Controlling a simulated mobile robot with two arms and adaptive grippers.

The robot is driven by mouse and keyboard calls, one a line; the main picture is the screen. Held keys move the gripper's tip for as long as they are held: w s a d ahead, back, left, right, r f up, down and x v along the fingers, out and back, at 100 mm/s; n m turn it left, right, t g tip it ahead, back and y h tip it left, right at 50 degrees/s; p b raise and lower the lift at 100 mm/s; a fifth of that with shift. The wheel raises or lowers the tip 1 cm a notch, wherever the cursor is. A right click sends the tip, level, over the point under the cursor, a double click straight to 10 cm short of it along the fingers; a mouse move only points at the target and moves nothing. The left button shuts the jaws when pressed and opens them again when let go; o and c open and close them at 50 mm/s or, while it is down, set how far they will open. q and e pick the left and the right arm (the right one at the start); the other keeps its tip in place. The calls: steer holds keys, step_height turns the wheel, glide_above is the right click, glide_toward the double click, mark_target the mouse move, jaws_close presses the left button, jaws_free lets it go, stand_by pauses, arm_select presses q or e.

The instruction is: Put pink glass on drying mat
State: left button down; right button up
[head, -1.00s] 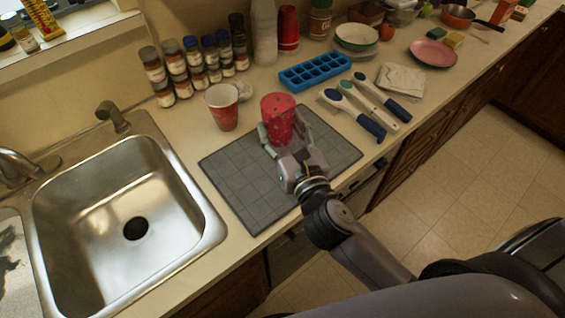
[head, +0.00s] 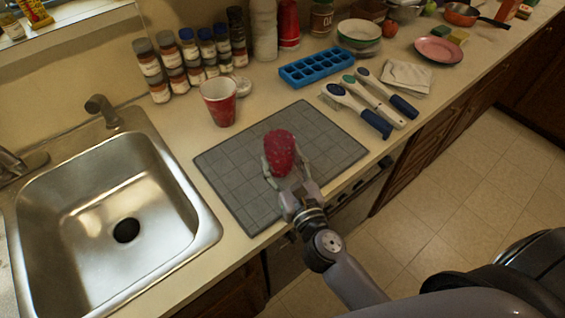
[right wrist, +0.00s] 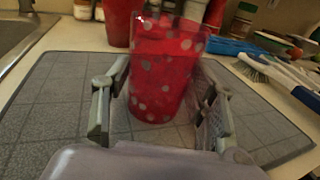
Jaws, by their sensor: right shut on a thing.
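The pink glass (head: 281,150), a reddish-pink tumbler with pale dots, is between the fingers of my right gripper (head: 285,168), over the middle of the drying mat (head: 233,190). In the right wrist view the glass (right wrist: 165,75) is upright or nearly so, with a finger of the gripper (right wrist: 158,105) on each side. The mat (right wrist: 50,110) is a grey grid-patterned sheet below it. I cannot tell whether the glass's base touches the mat. My left gripper is not in view.
A red cup with a white rim (head: 219,103) stands just behind the mat's back-left edge. The sink (head: 110,215) lies to the left. Scrub brushes (head: 375,104) and a blue ice tray (head: 316,68) lie to the right and behind. Spice jars (head: 191,58) line the wall.

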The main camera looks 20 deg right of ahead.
steer(key=shift+r, duration=0.1)
steer(key=o, duration=1)
steer(key=shift+f, duration=0.25)
steer(key=shift+c, duration=0.2)
steer(key=o, duration=0.5)
steer(key=shift+c, duration=0.2)
steer(key=shift+r, duration=0.1)
